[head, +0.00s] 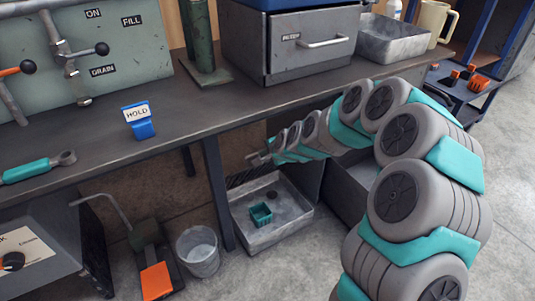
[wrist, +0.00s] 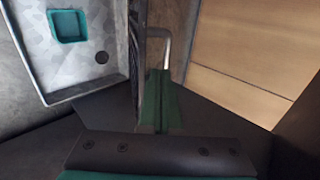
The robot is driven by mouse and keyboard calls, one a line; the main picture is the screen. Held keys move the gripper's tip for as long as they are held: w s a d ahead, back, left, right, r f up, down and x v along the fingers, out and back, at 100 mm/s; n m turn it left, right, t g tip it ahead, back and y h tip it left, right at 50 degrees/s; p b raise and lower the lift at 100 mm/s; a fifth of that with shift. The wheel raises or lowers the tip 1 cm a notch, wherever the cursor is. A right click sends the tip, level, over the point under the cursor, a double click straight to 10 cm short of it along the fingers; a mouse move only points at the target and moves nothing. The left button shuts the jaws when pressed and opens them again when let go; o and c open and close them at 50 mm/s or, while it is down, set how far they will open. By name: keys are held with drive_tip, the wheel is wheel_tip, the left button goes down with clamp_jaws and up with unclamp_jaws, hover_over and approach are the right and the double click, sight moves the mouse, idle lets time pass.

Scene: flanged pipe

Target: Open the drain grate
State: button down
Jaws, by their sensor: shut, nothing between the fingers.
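Under the bench, a grey metal tray (head: 290,222) holds a small teal square cup (head: 260,214) and a small dark round thing (head: 271,195). A dark slatted piece, seemingly the grate (head: 243,178), stands raised at the tray's back left edge. In the wrist view, the tray (wrist: 105,84) is at upper left, and a dark slatted strip (wrist: 133,60), probably the grate seen edge-on, is beside it. A pale bent bar like a handle (wrist: 166,40) rises beside my fingertips. My gripper (wrist: 155,76) is shut and empty, also in the head view (head: 258,158); contact with the bar is unclear.
The bench top (head: 185,130) with its front edge lies above my forearm. A bench leg (head: 218,195) stands left of the tray, and a bucket (head: 198,250) is farther left. A wooden panel (wrist: 250,60) is at the wrist view's right.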

drive_tip(key=shift+x, duration=2.15)
drive_tip(key=shift+w+a+r, duration=0.3)
drive_tip(key=shift+w+a, duration=0.05)
drive_tip(key=shift+w, duration=0.2)
drive_tip(key=shift+w+a+r, duration=0.3)
drive_tip(key=shift+w+a, duration=0.05)
drive_tip(key=shift+w, duration=0.15)
